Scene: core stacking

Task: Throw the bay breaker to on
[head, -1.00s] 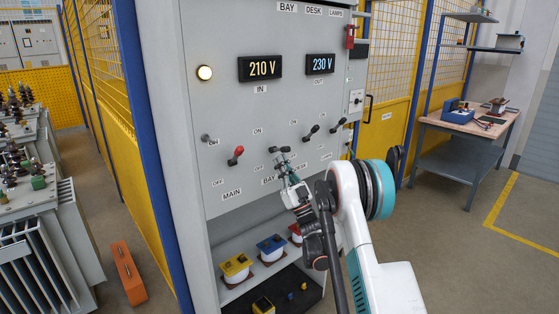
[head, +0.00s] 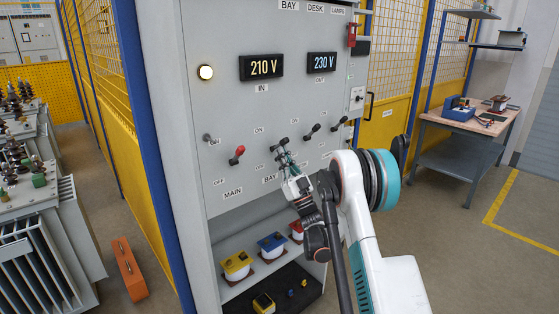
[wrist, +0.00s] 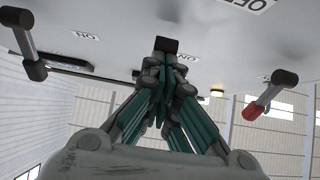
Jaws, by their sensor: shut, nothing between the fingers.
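The grey cabinet panel (head: 225,110) carries a row of levers with ON labels above and OFF labels below. The bay breaker lever (head: 283,139) has a dark handle, above the BAY label. My gripper (head: 284,160) is just below it at the panel, its fingers partly overlapping the lever. In the wrist view my gripper (wrist: 163,70) is shut and empty, its fingertips just beneath the dark lever end (wrist: 166,45). They look touching or nearly so. Whether the lever is fully at ON cannot be told.
The red MAIN lever (head: 238,154) stands left of the bay lever. The dark desk lever (head: 312,132) and another dark lever (head: 338,123) stand to its right. The displays read 210 V (head: 262,67) and 230 V (head: 322,65).

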